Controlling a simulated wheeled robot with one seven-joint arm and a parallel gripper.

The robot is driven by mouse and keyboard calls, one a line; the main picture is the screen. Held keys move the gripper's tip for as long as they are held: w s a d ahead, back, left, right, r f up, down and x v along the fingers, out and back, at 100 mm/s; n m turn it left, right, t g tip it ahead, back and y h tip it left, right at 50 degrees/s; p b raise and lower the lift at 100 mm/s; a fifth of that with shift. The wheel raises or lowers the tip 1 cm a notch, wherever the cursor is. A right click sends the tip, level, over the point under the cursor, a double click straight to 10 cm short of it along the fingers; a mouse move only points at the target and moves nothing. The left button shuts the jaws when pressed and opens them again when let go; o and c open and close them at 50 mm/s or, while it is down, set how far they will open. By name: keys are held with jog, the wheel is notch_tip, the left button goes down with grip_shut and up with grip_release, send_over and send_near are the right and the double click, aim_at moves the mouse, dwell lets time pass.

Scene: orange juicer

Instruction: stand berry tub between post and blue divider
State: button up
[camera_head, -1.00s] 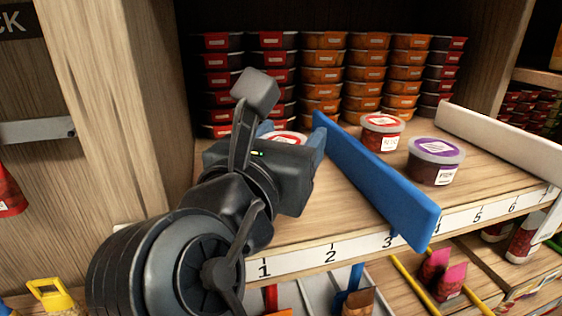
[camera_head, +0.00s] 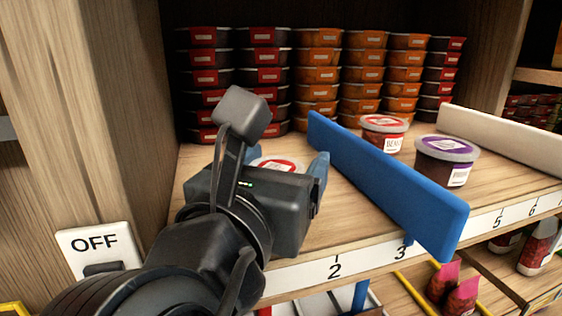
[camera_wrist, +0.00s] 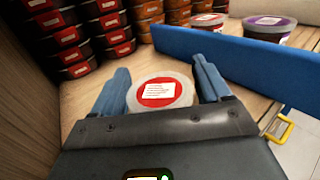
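A tub with a red-rimmed lid and white label (camera_wrist: 160,93) sits between my gripper's blue fingers in the wrist view. In the head view only part of its lid (camera_head: 274,164) shows behind my gripper (camera_head: 285,165). My gripper is open around the tub, with a narrow gap at the right finger; contact at the left finger is unclear. The tub looks upright; its base is hidden. The long blue divider (camera_head: 385,185) stands to its right, apart from my gripper, and shows in the wrist view (camera_wrist: 235,60). The wooden post (camera_head: 120,130) is at the left.
Stacked tubs with red (camera_head: 262,77) and orange (camera_head: 318,75) labels stand at the back. Right of the divider are another red-lidded tub (camera_head: 384,136) and a purple-lidded tub (camera_head: 444,165). A white divider (camera_head: 505,140) lies beyond. A numbered strip (camera_head: 340,268) runs along the shelf front.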

jog(key=shift+o, duration=0.9)
jog(key=shift+r, duration=0.1)
jog(key=b+v, duration=0.1)
jog(key=v, duration=0.6)
jog(key=shift+s+a+r, duration=0.1)
jog(key=shift+s, duration=0.15)
